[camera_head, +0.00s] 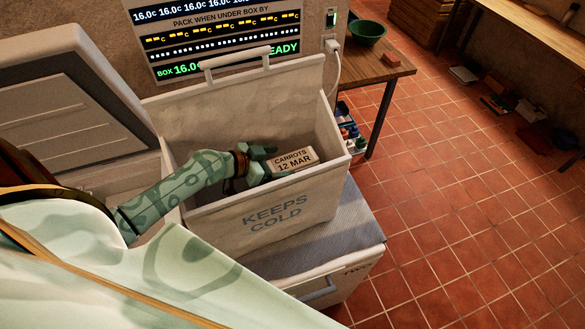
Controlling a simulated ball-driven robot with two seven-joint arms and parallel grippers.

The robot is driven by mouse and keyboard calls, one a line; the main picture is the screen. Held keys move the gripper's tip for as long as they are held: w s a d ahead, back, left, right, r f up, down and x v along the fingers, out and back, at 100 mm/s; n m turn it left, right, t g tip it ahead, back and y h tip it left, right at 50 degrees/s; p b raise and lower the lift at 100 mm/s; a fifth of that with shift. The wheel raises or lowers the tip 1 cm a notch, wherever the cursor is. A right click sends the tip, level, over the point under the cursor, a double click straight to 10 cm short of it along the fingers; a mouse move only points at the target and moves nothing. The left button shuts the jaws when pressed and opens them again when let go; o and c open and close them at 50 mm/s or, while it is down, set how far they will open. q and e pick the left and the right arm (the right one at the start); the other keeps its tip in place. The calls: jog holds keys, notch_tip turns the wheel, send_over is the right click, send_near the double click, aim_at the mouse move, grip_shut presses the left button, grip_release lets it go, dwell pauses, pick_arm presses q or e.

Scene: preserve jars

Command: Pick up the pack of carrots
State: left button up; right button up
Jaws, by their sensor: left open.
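The pack of carrots (293,159) is a small pale pack with a label reading "CARROTS 12 MAR". It is inside the pale cool box (310,205) marked "KEEPS COLD", near its right end. My left gripper (268,162) reaches into the box from the left and is open at the pack's left end. I cannot tell whether its fingers touch the pack. The underside of the pack and the box floor below it are hidden. My right gripper is not in view.
The cool box's walls surround the gripper; its handled lid (235,90) stands up behind. A raised grey freezer lid (75,85) is at left. A wooden table (385,68) with a green bowl (368,32) stands at the back. Tiled floor (470,220) at right is mostly clear.

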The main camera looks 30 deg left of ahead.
pick_arm(q)
jog(key=x, duration=0.3)
jog(key=shift+w, duration=0.1)
jog(key=c, duration=0.9)
grip_shut()
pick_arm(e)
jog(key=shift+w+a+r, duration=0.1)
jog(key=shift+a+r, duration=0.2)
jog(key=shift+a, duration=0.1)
pick_arm(q)
jog(key=shift+r, duration=0.15)
notch_tip(320, 180, up, 9)
jog(key=p, duration=0.2)
notch_tip(320, 180, up, 7)
jog(key=p, duration=0.6)
send_over(290, 161)
jog(key=s, duration=0.1)
notch_tip(290, 161, up, 10)
jog(key=shift+a+b, duration=0.35)
jog(key=shift+b, duration=0.05)
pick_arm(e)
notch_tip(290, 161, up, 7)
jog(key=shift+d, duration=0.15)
